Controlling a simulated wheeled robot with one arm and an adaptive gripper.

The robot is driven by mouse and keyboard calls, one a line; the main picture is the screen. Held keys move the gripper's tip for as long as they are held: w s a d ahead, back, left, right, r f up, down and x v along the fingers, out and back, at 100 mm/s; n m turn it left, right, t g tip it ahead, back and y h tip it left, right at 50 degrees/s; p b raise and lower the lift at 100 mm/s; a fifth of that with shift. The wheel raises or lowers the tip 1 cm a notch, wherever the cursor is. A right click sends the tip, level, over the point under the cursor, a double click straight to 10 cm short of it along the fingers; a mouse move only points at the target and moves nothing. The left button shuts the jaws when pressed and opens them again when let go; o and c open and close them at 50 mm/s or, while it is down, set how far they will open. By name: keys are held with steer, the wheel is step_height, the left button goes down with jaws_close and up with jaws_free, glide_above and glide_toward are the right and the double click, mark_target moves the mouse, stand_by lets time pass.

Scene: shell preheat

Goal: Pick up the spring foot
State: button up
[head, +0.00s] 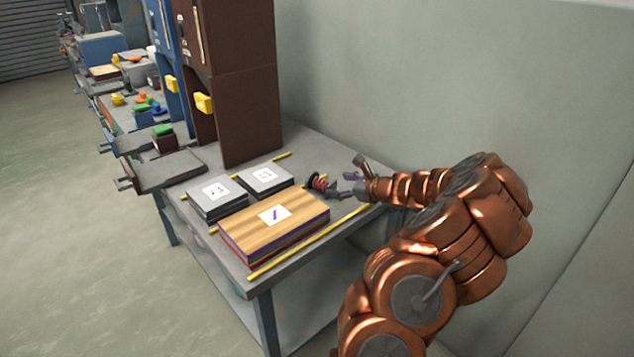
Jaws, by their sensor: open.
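The spring foot (319,184) looks like a small dark part with reddish coils. It is on the grey table near the back, right of the two grey boxes. My gripper (342,187) is just to its right, reaching in from the right with its fingers apart. One finger is close to the spring foot; I cannot tell whether they touch. The part is small in this view, so its lower end is hard to make out.
A wooden-topped block with a label (290,226) lies in front of the spring foot. Two grey labelled boxes (222,208) (272,187) stand to the left. Yellow strips (308,241) mark the grey table (262,277). A tall brown cabinet (240,128) stands behind, and a wall is close at right.

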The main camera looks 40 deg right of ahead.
mark_target(332, 185)
steer(key=w, duration=0.1)
steer(key=w+a+f, duration=0.1)
steer(key=shift+w, duration=0.35)
steer(key=shift+x, duration=2.4)
steer(key=shift+r, duration=0.1)
steer(key=shift+c, duration=0.3)
jaws_close()
steer(key=shift+r, duration=0.1)
